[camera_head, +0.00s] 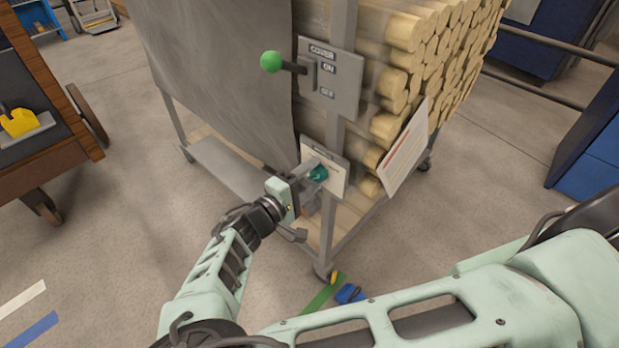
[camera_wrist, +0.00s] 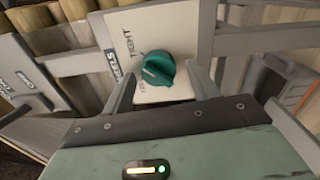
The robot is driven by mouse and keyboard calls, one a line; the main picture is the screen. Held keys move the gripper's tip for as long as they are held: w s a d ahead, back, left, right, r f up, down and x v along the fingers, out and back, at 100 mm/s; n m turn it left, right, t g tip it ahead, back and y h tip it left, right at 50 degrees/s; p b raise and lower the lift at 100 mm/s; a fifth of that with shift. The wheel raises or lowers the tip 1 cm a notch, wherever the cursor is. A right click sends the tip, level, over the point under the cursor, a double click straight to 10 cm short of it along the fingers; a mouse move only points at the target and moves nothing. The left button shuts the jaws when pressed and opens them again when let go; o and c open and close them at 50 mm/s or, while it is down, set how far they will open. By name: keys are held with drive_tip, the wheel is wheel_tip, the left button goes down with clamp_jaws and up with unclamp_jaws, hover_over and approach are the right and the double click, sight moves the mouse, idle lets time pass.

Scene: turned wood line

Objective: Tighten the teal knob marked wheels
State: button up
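The teal knob (camera_wrist: 158,70) sits on a pale plate (camera_wrist: 150,25) with dark lettering; part of a word ending in "GHT" reads beside it. In the head view the knob (camera_head: 317,174) is on the plate (camera_head: 335,172) low on the rack's corner post. My gripper (camera_wrist: 163,85) is open, with one finger on each side of the knob in the wrist view. A gap shows between the knob and each finger, so they look apart from it. In the head view my gripper (camera_head: 308,180) is right in front of the plate.
Above is a cover switch plate (camera_head: 332,80) with a green-balled lever (camera_head: 271,62). The wheeled rack (camera_head: 350,225) holds stacked wood rods (camera_head: 430,50) behind a grey cover (camera_head: 220,70). A paper sheet (camera_head: 404,148) hangs at right. A blue object (camera_head: 350,293) lies near a caster (camera_head: 324,270).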

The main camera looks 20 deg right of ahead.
drive_tip(key=v, duration=1.7)
drive_tip(key=shift+a, duration=0.2)
drive_tip(key=shift+s, duration=0.1)
